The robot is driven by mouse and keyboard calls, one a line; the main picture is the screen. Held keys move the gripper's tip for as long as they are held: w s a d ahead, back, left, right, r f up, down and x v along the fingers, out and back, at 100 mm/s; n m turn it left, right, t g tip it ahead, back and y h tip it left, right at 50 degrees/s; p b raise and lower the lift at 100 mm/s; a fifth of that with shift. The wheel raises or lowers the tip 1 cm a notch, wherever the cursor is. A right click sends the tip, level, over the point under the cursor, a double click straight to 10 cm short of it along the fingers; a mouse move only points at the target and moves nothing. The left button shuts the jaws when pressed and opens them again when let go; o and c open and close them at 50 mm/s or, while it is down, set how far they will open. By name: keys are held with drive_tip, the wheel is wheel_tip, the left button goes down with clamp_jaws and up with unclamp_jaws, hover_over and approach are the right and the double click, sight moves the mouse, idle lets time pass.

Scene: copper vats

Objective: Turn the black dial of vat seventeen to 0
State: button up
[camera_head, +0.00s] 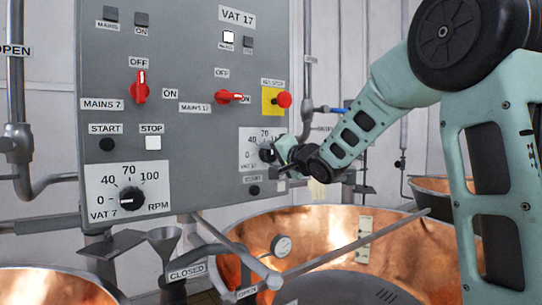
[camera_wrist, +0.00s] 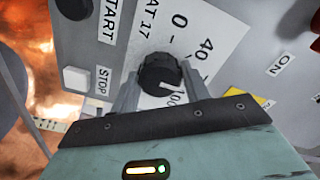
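The black dial of vat 17 (camera_head: 266,153) sits on a white scale plate at the lower right of the grey panel, partly hidden by my gripper (camera_head: 285,158). In the wrist view the dial (camera_wrist: 160,74) lies between the two fingers of my gripper (camera_wrist: 160,82). The fingers sit close against both sides of the dial, with no clear gap. The dial's white pointer line faces the lower part of that view, toward the 100 mark. The 0 and 40 marks show above the dial on the scale plate (camera_wrist: 200,30).
The vat 7 dial (camera_head: 131,198) is at the panel's lower left. Two red switches, mains 7 (camera_head: 140,88) and mains 17 (camera_head: 229,97), and a red stop button (camera_head: 284,99) are above. Pipes and a copper vat (camera_head: 330,228) lie below my arm. A black button (camera_wrist: 74,8) is near the dial.

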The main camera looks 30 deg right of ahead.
drive_tip(key=c, duration=0.4)
drive_tip(key=shift+c, duration=0.2)
drive_tip(key=shift+n, duration=0.3)
drive_tip(key=n+b, duration=0.2)
drive_tip(key=shift+f+n, duration=0.1)
drive_tip(key=shift+n, duration=0.3)
drive_tip(key=n+b, duration=0.2)
drive_tip(key=n, duration=0.2)
drive_tip(key=shift+n+b, duration=0.3)
drive_tip(key=n+b, duration=0.2)
drive_tip(key=n, duration=0.3)
drive_tip(key=shift+b, duration=0.35)
drive_tip(key=shift+n+b, duration=0.95)
drive_tip(key=shift+n, duration=1.45)
